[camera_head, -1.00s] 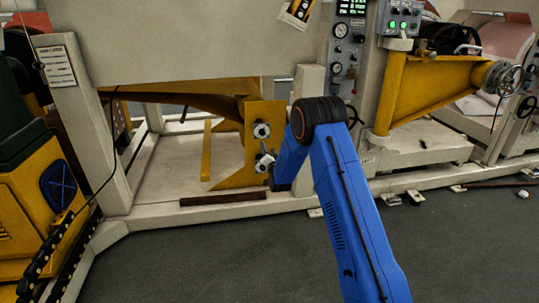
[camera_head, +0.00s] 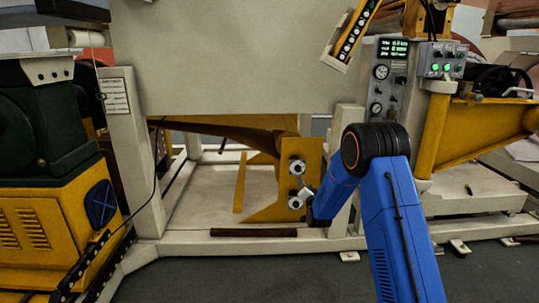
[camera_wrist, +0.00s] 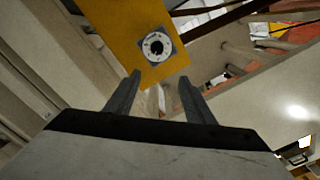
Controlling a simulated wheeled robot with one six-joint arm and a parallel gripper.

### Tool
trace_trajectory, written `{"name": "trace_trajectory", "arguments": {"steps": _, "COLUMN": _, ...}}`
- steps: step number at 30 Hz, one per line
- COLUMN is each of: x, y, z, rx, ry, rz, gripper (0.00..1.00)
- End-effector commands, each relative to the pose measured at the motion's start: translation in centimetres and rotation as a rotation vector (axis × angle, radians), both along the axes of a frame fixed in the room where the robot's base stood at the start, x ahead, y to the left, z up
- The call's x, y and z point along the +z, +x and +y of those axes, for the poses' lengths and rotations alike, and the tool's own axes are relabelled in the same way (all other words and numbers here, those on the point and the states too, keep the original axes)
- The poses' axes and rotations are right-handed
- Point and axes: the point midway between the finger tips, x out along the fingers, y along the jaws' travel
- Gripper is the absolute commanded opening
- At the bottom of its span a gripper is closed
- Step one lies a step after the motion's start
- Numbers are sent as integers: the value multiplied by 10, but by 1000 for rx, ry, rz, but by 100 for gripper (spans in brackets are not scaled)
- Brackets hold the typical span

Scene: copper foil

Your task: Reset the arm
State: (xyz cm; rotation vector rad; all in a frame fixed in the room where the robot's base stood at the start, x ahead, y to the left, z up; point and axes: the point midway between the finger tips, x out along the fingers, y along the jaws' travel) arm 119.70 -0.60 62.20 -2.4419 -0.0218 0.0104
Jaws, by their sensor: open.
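My blue arm shows right of centre in the head view. Its forearm slopes down and left from the dark elbow to a dark wrist beside a yellow bracket (camera_head: 312,160) with round metal fittings. My gripper cannot be made out clearly there. In the wrist view my gripper (camera_wrist: 160,80) has two dark fingers spread apart, with nothing between them. A yellow plate (camera_wrist: 110,35) with a round metal fitting (camera_wrist: 157,46) lies beyond the fingertips, apart from them.
A pale machine frame (camera_head: 185,246) stands close ahead, with a dark bar (camera_head: 254,232) along its low front rail. A green and yellow machine (camera_head: 45,220) is at left. A control panel (camera_head: 390,75) stands behind my elbow. Dark floor (camera_head: 250,275) in front is clear.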

Motion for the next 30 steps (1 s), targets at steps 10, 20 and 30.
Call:
{"name": "trace_trajectory", "arguments": {"steps": 10, "x": 76, "y": -56, "z": -10, "rx": 19, "ry": -101, "rz": 165, "gripper": 49}}
{"name": "trace_trajectory", "arguments": {"steps": 20, "x": 127, "y": -133, "z": -21, "rx": 49, "ry": -198, "rz": 325, "gripper": 49}}
{"name": "trace_trajectory", "arguments": {"steps": 30, "x": 163, "y": -232, "z": -31, "rx": 96, "ry": -298, "rz": 488, "gripper": 49}}
